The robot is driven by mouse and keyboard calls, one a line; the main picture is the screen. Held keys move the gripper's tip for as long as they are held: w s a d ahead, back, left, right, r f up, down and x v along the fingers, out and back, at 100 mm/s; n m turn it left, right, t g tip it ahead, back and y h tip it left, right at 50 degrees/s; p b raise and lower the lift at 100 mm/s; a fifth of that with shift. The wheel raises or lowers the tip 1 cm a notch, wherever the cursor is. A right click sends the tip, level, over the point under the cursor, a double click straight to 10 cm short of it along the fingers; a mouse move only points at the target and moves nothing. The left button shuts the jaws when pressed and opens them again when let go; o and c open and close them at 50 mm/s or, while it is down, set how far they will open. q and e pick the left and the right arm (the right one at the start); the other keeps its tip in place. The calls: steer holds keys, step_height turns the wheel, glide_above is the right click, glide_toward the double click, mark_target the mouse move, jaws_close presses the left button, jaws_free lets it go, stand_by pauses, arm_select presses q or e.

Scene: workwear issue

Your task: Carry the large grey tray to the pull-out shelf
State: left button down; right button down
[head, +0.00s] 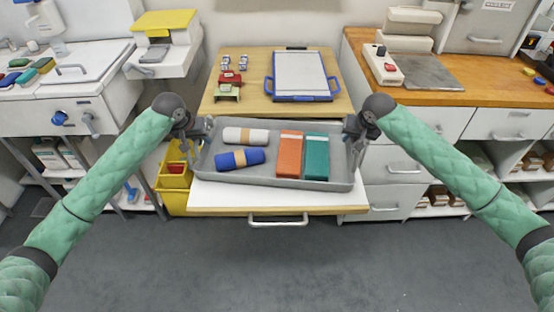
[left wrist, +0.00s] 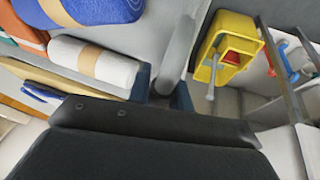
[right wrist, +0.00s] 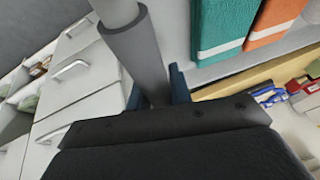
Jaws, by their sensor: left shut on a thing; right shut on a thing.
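The large grey tray (head: 240,179) is level in the head view, over the white pull-out shelf (head: 270,200) with a wooden front edge. I cannot tell whether the tray rests on the shelf or is just above it. In the tray lie a white roll (head: 246,136), a blue roll (head: 237,159), an orange folded pack (head: 290,154) and a green folded pack (head: 316,157). My left gripper (head: 192,133) is shut on the tray's left handle, and my right gripper (head: 354,130) is shut on its right handle. The wrist views show the handles between the jaws.
Behind the tray, a wooden worktop (head: 250,63) holds a blue-framed white board (head: 301,75) and small red items (head: 229,78). A yellow bin (head: 174,188) stands left of the shelf. White drawers (head: 400,168) stand to the right. The floor (head: 290,265) in front is clear.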

arm_select(q)
steer(key=c, duration=1.3)
jaws_free()
arm_select(e)
steer(key=c, duration=1.3)
jaws_free()
arm_select(q)
steer(key=v, duration=1.2)
arm_select(e)
steer(key=v, duration=1.2)
